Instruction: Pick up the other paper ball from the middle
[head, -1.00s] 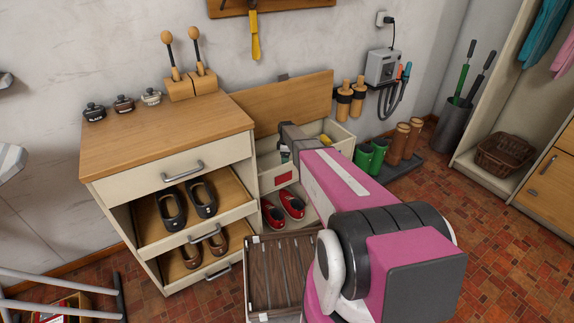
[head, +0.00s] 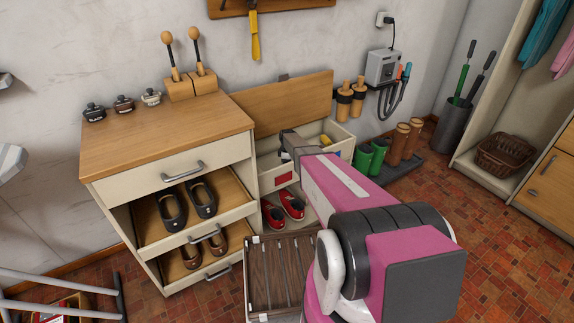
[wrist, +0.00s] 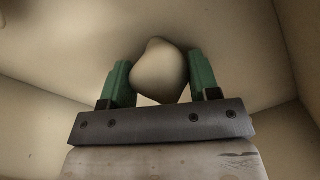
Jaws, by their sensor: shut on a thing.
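My gripper (wrist: 160,72) is shut on a pale, rounded, lumpy paper ball (wrist: 158,70). The ball sits between the two green fingers in the wrist view, with beige walls close around it. In the head view my gripper end (head: 290,146) is at the left part of the open cream bin (head: 352,150). The arm and the bin front hide the ball there. A small yellow thing (head: 326,140) shows in the right part of the bin.
The bin's wooden lid (head: 285,103) stands open behind. A wooden-topped shoe cabinet (head: 165,135) is close on the left. Red shoes (head: 291,204) lie below, and green boots (head: 371,158) stand to the right. A slatted dark box (head: 280,275) is in front.

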